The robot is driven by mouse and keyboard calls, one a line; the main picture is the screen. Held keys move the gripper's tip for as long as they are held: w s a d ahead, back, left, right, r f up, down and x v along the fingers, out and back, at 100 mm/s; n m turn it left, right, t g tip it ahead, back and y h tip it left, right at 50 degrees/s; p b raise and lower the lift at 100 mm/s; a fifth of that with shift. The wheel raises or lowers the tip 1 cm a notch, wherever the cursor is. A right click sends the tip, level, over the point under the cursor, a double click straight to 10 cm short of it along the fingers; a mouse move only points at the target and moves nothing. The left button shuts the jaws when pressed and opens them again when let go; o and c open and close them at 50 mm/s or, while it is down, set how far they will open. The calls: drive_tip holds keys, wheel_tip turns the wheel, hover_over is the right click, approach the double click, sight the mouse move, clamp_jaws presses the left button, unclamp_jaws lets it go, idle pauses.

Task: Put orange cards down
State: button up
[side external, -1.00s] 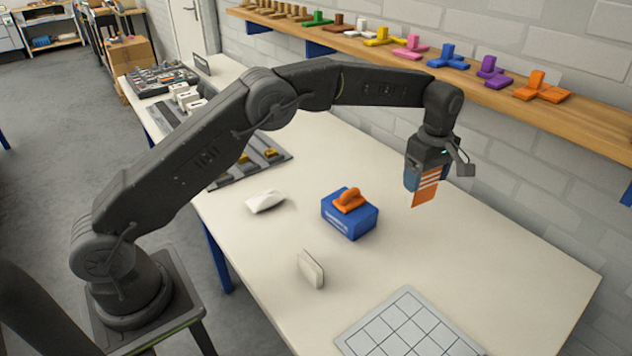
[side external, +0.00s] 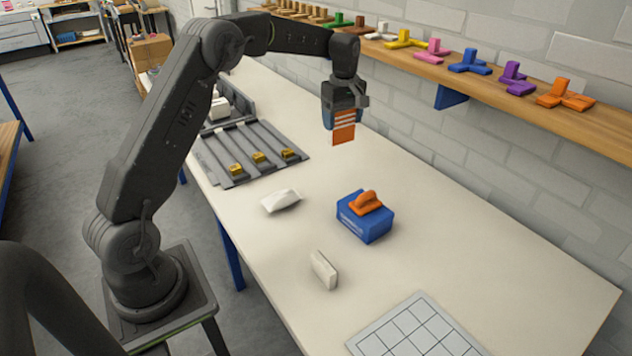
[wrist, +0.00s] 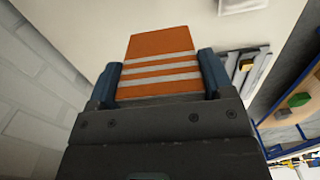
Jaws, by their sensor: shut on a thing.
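The orange cards (side external: 344,135) are a flat orange stack with white stripes. My gripper (side external: 343,121) is shut on them and holds them in the air above the far side of the white table (side external: 480,260). In the wrist view, the orange cards (wrist: 160,55) sit between the two blue fingers of my gripper (wrist: 158,80). The lower edge of the cards hangs free below the fingers in the side external view.
A grey tray (side external: 215,155) with channels and yellow pieces lies left of the gripper. A blue box (side external: 365,222) with an orange piece on top, two white objects (side external: 281,200) (side external: 323,270) and a gridded plate (side external: 395,335) are nearer. A wall shelf (side external: 500,90) runs behind.

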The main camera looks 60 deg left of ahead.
drive_tip(key=s+a, duration=1.2)
drive_tip(key=a, duration=0.2)
drive_tip(key=shift+n, duration=0.4)
drive_tip(key=shift+w+d+f, duration=1)
drive_tip(key=shift+w+f, duration=0.55)
drive_tip(key=shift+f, duration=1.2)
drive_tip(key=shift+w+d+f, duration=1.05)
drive_tip(key=shift+w+f, duration=0.5)
drive_tip(key=shift+f, duration=1.15)
drive_tip(key=shift+w+d+f, duration=1)
drive_tip(key=shift+w+f, duration=0.55)
drive_tip(key=shift+f, duration=1.2)
drive_tip(key=shift+f, duration=0.1)
drive_tip(key=o, duration=1)
drive_tip(key=shift+c, duration=0.2)
